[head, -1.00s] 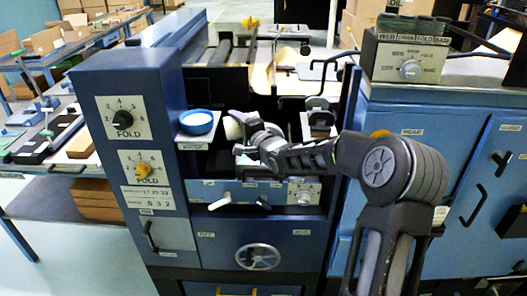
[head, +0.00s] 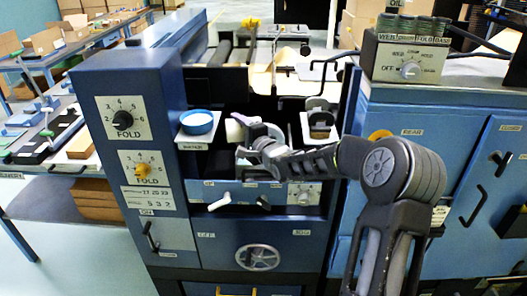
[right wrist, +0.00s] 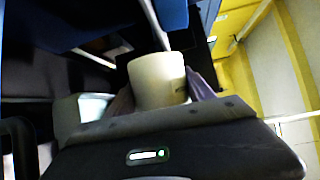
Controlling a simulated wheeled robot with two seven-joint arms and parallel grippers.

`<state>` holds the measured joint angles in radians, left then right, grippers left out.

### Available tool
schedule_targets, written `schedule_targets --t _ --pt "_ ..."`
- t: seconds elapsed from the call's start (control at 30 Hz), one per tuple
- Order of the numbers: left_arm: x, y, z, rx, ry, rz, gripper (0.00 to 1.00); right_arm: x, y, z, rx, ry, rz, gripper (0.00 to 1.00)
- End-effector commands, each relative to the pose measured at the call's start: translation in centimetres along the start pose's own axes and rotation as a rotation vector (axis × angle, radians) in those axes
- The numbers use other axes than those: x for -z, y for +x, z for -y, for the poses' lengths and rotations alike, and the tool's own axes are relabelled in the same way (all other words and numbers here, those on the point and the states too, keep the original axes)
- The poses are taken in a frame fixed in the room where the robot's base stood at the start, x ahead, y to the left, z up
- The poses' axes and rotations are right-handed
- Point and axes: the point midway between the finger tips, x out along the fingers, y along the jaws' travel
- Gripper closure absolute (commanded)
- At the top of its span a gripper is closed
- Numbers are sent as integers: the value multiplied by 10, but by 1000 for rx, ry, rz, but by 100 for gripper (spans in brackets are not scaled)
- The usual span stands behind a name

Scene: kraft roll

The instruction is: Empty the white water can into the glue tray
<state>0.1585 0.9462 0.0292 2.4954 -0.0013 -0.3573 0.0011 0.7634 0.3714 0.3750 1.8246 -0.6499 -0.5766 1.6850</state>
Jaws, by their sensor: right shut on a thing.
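My right gripper (head: 243,124) is shut on the white can (head: 234,131), in front of the machine's dark opening. In the right wrist view the cream-white can (right wrist: 157,80) sits between the two fingers, with small dark print near its right side. The gripper hides much of the can in the head view, so I cannot tell its exact tilt or whether anything flows. A blue round dish (head: 198,122) sits on a small shelf just left of the can, apart from it. I cannot make out for certain which part is the glue tray. My left gripper is not in view.
A second small shelf (head: 319,127) with a dark-handled item stands to the right of the gripper. Below are a panel with levers (head: 255,194) and a handwheel (head: 258,257). The blue column with FOLD dials (head: 125,118) bounds the left side.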

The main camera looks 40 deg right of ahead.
Motion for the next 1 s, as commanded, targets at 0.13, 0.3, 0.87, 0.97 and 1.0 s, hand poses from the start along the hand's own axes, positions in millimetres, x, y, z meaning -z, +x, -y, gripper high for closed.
schedule_targets --t 0.13,0.3,0.87,0.97,1.0 --pt "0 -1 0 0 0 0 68 0 0 0 6 16 2 98" --pt "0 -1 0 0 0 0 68 1 0 -1 14 32 4 98" --pt "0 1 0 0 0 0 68 -20 1 62 -123 -298 -35 98" --pt "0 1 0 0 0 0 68 -20 2 62 -123 -298 -35 98" --pt "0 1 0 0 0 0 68 -20 2 62 -123 -298 -35 98"
